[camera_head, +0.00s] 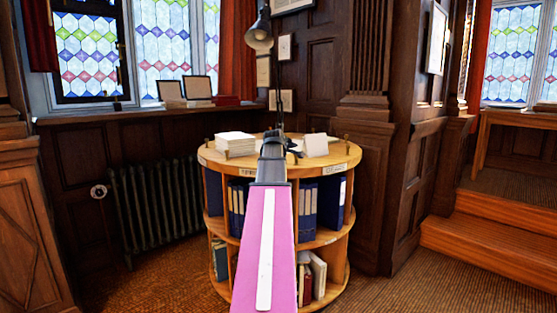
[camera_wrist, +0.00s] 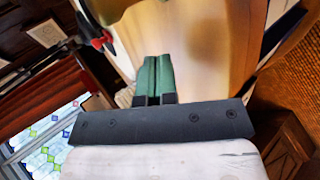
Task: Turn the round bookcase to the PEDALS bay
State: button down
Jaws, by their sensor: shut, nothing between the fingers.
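The round bookcase (camera_head: 225,163) stands in the middle of the head view, a low wooden drum with two open tiers. Blue binders (camera_head: 334,203) fill parts of the upper tier, and mixed books (camera_head: 318,275) stand in the lower one. Small white labels (camera_head: 336,168) sit on its top rim; their lettering is too small to read surely. My gripper (camera_head: 272,140) is at the bookcase's top edge in the picture, and my arm hides the front middle. In the wrist view my gripper's green fingertips (camera_wrist: 152,62) are together, empty, before blurred pale wood (camera_wrist: 195,45). I cannot tell whether they touch it.
On the bookcase top are a paper stack (camera_head: 236,142), a white card (camera_head: 316,145) and a dark lamp (camera_head: 259,38) rising behind. A radiator (camera_head: 155,200) stands left. Wooden steps (camera_head: 490,240) are at right. Carpet (camera_head: 390,290) is clear at front right.

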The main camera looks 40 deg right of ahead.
aim_at(296, 157)
jog(key=shift+n, duration=0.4)
jog(key=shift+s+d, duration=0.6)
jog(key=shift+d, duration=0.25)
jog(key=shift+s+d, duration=0.6)
jog(key=shift+d, duration=0.3)
jog(key=shift+s+d, duration=0.6)
jog(key=shift+d, duration=0.35)
jog(key=shift+t+y, duration=0.3)
jog(key=shift+t, duration=0.1)
jog(key=d, duration=0.1)
jog(key=s+d, duration=0.1)
jog(key=d, duration=0.1)
jog(key=shift+s+d, duration=0.35)
jog(key=shift+s, duration=0.05)
jog(key=shift+n, duration=0.3)
jog(key=shift+a, duration=0.15)
jog(key=shift+w+a+r, duration=0.25)
jog(key=shift+a+r, duration=0.25)
notch_tip(296, 157, up, 8)
